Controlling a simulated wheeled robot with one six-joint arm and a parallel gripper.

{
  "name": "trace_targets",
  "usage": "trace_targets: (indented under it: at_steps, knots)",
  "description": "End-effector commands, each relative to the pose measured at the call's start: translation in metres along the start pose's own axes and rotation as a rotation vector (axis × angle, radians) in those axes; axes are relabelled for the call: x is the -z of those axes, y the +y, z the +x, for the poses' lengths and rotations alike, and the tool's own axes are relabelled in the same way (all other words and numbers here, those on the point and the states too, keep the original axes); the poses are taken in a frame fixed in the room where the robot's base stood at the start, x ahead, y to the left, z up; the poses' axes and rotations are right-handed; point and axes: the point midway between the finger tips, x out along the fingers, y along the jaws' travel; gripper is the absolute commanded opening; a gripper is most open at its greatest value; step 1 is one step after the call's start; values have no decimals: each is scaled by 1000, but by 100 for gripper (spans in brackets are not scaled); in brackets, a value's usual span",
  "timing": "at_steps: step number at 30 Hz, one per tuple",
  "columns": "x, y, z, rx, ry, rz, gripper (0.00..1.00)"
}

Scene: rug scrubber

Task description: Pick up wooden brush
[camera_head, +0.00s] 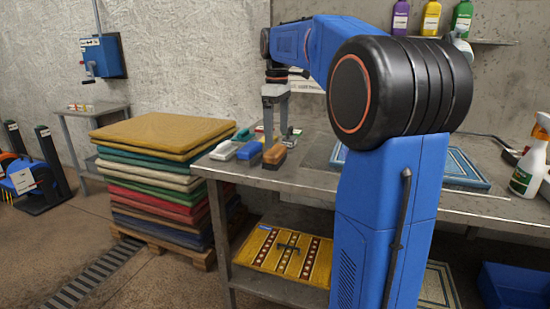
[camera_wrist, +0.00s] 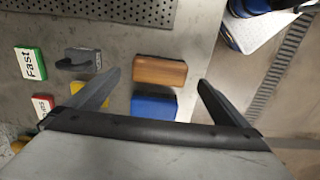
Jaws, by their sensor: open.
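The wooden brush (camera_head: 274,157) has a brown wooden back and dark underside. It lies near the front left edge of the metal workbench (camera_head: 315,178). In the wrist view its wooden top (camera_wrist: 159,70) shows ahead of and between the fingertips. My gripper (camera_head: 276,142) is open, points down and hangs over the brush; its two fingers also show in the wrist view (camera_wrist: 160,78). Nothing is held. I cannot tell how much height is left between the fingertips and the brush.
A blue brush (camera_head: 249,150) lies close beside the wooden one, and also between the fingers in the wrist view (camera_wrist: 154,107). A grey-handled tool (camera_wrist: 83,60), a yellow item and labelled blocks (camera_wrist: 31,63) lie nearby. Folded rugs (camera_head: 160,170) are stacked left of the bench.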

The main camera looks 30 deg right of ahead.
Motion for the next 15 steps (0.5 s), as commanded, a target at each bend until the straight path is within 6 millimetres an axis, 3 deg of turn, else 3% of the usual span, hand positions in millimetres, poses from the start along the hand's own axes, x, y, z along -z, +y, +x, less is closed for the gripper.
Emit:
trace_targets:
  at_steps: [3,11,15]
  knots:
    - [0,0,16,1,-1,0,100]
    - [1,0,32,1,-1,0,100]
    - [4,0,50,2,-2,-1,100]
